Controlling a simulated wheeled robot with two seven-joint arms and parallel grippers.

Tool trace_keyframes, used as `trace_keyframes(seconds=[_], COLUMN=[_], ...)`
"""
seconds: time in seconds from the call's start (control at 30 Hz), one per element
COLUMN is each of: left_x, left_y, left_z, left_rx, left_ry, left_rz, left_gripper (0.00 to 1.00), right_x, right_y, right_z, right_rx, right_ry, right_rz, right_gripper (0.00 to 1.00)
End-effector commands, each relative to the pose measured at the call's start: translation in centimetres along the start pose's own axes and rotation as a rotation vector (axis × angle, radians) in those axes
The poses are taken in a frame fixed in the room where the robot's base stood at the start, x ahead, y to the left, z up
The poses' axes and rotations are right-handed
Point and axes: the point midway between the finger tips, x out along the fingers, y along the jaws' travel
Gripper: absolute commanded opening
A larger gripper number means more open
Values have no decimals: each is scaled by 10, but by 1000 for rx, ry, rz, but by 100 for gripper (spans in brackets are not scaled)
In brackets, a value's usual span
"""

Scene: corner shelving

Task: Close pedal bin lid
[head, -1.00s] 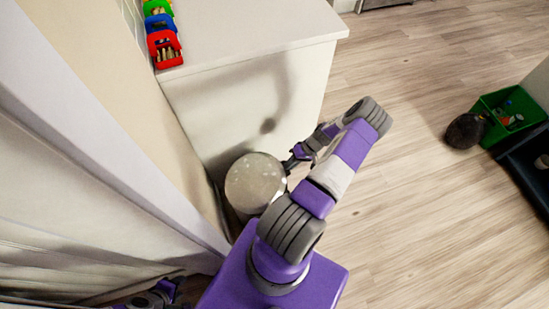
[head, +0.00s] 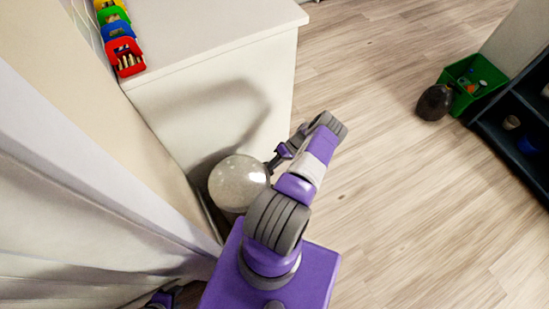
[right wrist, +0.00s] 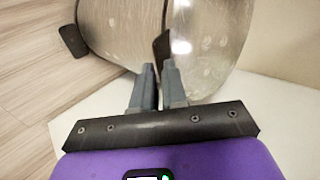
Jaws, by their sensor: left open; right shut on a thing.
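The pedal bin, a round metallic grey bin, stands against the white cabinet; its lid (head: 238,183) shows from above as a shiny disc in the head view. In the right wrist view the bin body (right wrist: 125,30) and lid (right wrist: 212,40) lie sideways, with a dark handle-like part (right wrist: 161,46) at the seam between them. My right gripper (right wrist: 157,68) is shut at the lid's edge; the exact contact is hard to see. It also reaches the lid's right side in the head view (head: 271,166). My left gripper (head: 162,300) is open at the bottom edge, partly cut off.
A white cabinet (head: 215,40) with coloured boxes (head: 120,50) on top stands behind the bin. A green crate (head: 472,80), a dark round object (head: 434,102) and dark shelving (head: 520,135) are at right. The wooden floor between is clear.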

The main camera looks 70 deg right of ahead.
Motion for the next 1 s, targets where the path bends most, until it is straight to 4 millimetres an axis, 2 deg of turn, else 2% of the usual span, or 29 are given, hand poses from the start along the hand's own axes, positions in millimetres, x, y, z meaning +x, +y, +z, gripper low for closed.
trace_keyframes(seconds=[0.03,0.37,0.4,0.5,1.0], left_x=[3,4,4,4,3], left_y=[-1,-1,-2,-1,-1], left_z=[0,0,0,0,0], left_rx=[0,0,0,0,0], left_ry=[0,0,0,0,0], left_rz=[0,0,0,0,0], left_gripper=[43,43,43,43,43], right_x=[14,16,16,17,17], right_y=[14,13,13,12,10], right_z=[5,5,5,5,6], right_rx=[-5,-8,-8,-8,-4], right_ry=[-1,-4,-3,-5,-8], right_rz=[37,34,34,31,27], right_gripper=[0,0,16,31,31])
